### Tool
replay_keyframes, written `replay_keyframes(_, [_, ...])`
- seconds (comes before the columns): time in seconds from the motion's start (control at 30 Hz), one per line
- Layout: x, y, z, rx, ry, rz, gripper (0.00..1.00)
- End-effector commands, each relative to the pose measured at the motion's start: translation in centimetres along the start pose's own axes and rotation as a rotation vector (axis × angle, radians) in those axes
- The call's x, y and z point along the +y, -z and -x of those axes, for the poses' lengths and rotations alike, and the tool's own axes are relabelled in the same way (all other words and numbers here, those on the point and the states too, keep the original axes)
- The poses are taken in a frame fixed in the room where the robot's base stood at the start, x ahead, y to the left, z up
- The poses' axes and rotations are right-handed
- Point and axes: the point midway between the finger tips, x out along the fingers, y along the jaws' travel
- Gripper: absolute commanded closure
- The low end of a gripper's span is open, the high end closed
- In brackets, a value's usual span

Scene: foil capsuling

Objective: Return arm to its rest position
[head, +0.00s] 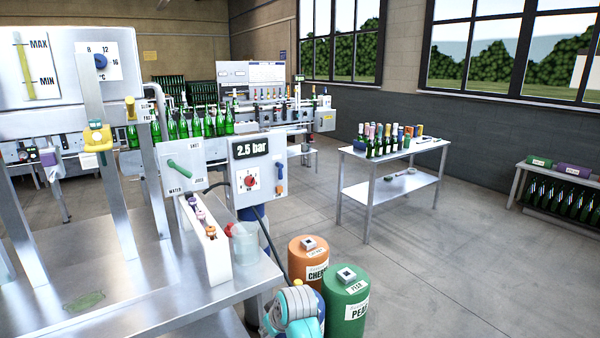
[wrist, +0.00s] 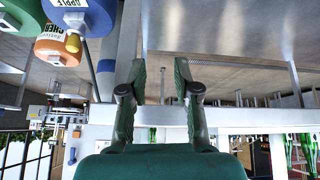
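My gripper (wrist: 159,80) shows in the wrist view, with two dark green fingers apart and nothing between them. The wrist view is upside down, so the floor and the drums appear at the top. In the head view, a teal and grey part of my arm shows at the bottom centre, in front of the drums. My gripper's fingers cannot be made out in the head view.
A steel bench (head: 150,290) with a white rack (head: 208,245) stands at left. An orange drum (head: 308,262) and a green drum (head: 346,300) stand close to my arm. A table (head: 400,152) with bottles stands further back. Open floor (head: 470,260) lies at right.

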Motion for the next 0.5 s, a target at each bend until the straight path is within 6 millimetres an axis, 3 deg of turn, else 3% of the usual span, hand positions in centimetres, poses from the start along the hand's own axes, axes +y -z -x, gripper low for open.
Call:
replay_keyframes(0.03, [0.1, -2.5, -1.1, 0.008, -0.013, -0.019, 0.69])
replay_keyframes(0.2, [0.2, -9.1, -3.2, 0.059, -0.063, -0.077, 0.69])
replay_keyframes(0.5, [-0.6, -20.6, -4.2, 0.149, -0.149, -0.169, 0.69])
